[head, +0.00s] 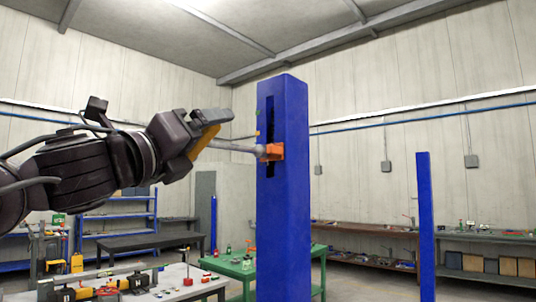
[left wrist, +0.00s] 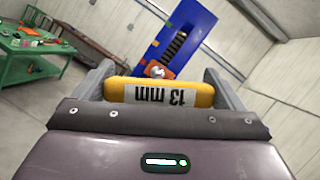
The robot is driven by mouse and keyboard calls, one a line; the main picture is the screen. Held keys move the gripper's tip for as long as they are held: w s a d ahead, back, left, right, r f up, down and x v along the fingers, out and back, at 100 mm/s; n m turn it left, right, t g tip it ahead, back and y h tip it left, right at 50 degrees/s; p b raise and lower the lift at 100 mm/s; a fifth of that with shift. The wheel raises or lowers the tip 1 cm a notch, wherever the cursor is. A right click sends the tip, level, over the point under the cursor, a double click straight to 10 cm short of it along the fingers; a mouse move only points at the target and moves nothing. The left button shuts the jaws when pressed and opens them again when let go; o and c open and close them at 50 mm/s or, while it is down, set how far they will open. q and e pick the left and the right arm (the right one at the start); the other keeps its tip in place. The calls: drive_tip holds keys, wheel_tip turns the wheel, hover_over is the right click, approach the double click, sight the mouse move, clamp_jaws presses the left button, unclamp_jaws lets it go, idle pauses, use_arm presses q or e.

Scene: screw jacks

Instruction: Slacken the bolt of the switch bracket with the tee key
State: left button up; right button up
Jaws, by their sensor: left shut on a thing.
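My left gripper (head: 212,132) is shut on the yellow handle of the tee key (head: 203,142). In the left wrist view the handle (left wrist: 160,92) lies across between the two fingers, with a label reading "13 mm" upside down. The key's grey shaft runs right to the orange switch bracket (head: 274,151) on the blue column (head: 291,200). The shaft's tip meets or overlaps the bracket; I cannot tell whether it is seated on the bolt. In the left wrist view the bracket (left wrist: 155,69) shows beside a dark slot, with a bright round part on it. My right gripper is out of view.
A green table (head: 240,268) with small items stands behind the column. A pale bench (head: 170,283) with tools is at the lower left. A second blue post (head: 425,225) stands at the right. The air around the bracket's front is clear.

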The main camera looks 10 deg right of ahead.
use_arm(q)
drive_tip(key=shift+s+a, duration=0.3)
drive_tip(key=shift+a, duration=0.1)
drive_tip(key=s+a+b, duration=0.2)
drive_tip(key=s+a, duration=0.2)
drive_tip(key=a, duration=0.1)
drive_tip(key=shift+a, duration=0.3)
idle(0.6)
